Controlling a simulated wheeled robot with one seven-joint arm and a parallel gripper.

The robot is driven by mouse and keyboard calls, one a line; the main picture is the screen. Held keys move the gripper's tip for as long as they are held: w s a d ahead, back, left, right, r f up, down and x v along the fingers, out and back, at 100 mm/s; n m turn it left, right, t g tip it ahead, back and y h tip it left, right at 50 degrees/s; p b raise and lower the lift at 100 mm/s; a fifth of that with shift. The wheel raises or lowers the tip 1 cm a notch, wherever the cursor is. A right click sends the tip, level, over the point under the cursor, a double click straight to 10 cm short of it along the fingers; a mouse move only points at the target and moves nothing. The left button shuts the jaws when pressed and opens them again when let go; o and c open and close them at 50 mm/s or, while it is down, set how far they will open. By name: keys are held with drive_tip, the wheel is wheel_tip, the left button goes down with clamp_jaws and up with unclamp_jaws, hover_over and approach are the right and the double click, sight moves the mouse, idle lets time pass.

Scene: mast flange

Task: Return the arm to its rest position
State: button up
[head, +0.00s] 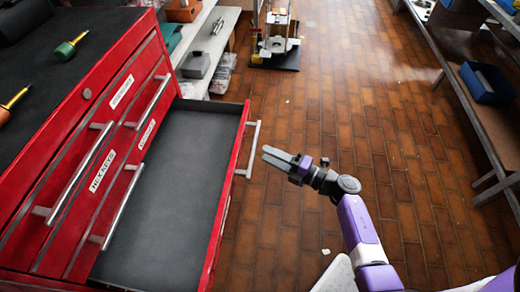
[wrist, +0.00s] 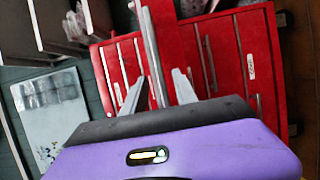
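My gripper (head: 265,153) is in the middle of the head view, just right of the handle (head: 253,148) of a pulled-out red drawer. Its two grey fingers point left toward the handle. In the wrist view the fingers (wrist: 158,78) stand apart with a gap between them, and a long grey bar shows in line with that gap. No held object shows. I cannot tell whether the fingers touch the handle. My arm reaches in from the lower right of the head view. The open drawer (head: 165,205) has a dark, empty floor.
A shelf with a blue bin (head: 487,83) runs along the right. The brown tiled floor (head: 350,90) between them is mostly clear.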

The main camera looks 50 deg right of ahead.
drive_tip(key=shift+v, duration=0.8)
drive_tip(key=shift+w, duration=0.1)
drive_tip(key=s+d+r+m+t+h+p, duration=0.1)
drive_tip(key=s+r+m+h, duration=0.1)
drive_tip(key=r+m+h, duration=0.3)
drive_tip(key=s+d+r+m+t+h, duration=0.1)
drive_tip(key=d+r+m+t, duration=0.1)
drive_tip(key=r+m, duration=0.35)
drive_tip(key=s+a+r+m+g+y+p, duration=0.1)
drive_tip(key=s+a+r+m+g+p, duration=0.2)
drive_tip(key=s+a+r, duration=0.4)
drive_tip(key=s+a+r+m+g+y+p, duration=0.1)
drive_tip(key=s+a+r+m+p, duration=0.4)
drive_tip(key=s+a, duration=0.8)
wheel_tip(320, 180, up, 3)
drive_tip(key=s+m+g, duration=0.1)
drive_tip(key=s+m, duration=0.1)
drive_tip(key=s, duration=0.1)
drive_tip(key=shift+a+r+g, duration=0.15)
drive_tip(key=shift+a+g, duration=0.15)
drive_tip(key=shift+g, duration=0.1)
